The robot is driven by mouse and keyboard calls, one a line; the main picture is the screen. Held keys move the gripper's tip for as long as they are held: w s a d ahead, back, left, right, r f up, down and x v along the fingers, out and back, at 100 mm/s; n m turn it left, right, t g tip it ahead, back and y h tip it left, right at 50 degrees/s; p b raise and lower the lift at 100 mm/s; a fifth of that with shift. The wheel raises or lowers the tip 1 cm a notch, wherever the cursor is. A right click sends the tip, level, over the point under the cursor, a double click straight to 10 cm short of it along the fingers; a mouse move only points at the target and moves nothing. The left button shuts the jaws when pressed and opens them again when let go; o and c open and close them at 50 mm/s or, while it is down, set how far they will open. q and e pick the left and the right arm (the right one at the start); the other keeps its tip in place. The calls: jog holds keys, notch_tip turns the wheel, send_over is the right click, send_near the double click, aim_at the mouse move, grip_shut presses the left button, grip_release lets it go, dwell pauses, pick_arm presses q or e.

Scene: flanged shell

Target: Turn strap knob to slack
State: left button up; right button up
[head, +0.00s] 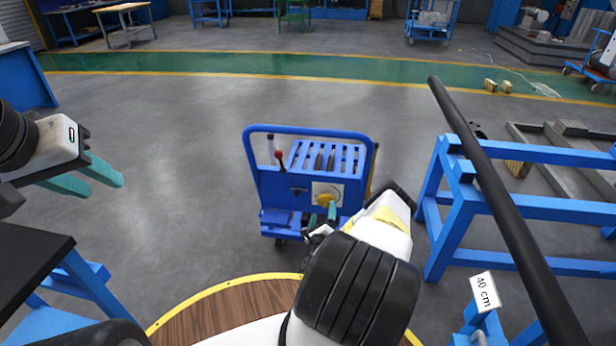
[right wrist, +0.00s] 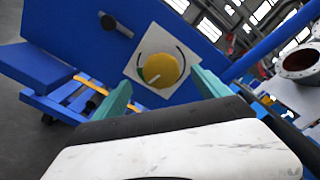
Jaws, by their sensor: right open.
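The strap knob (head: 325,199) is a round yellow knob on a pale square plate on the blue cart's upright panel. In the right wrist view the knob (right wrist: 161,68) has a white pointer mark at its lower left, a small green patch at its left and a dark arc on the plate around it. My right gripper (head: 322,214) is open at the panel. Its teal fingers (right wrist: 161,80) stand on either side of the knob; I cannot tell whether they touch it. My left gripper (head: 106,187) is open and empty over the floor at the far left.
The blue cart (head: 258,185) has a slatted rack and a red-topped lever (head: 279,155). A blue frame (head: 520,203) stands to its right, with a long black bar (head: 500,210) crossing nearer. A dark-topped blue table (head: 30,265) is at lower left. Floor left of the cart is clear.

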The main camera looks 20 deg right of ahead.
aim_at(325, 202)
jog(key=shift+x, duration=4)
jog(key=shift+s+d, duration=0.1)
jog(key=c, duration=1.4)
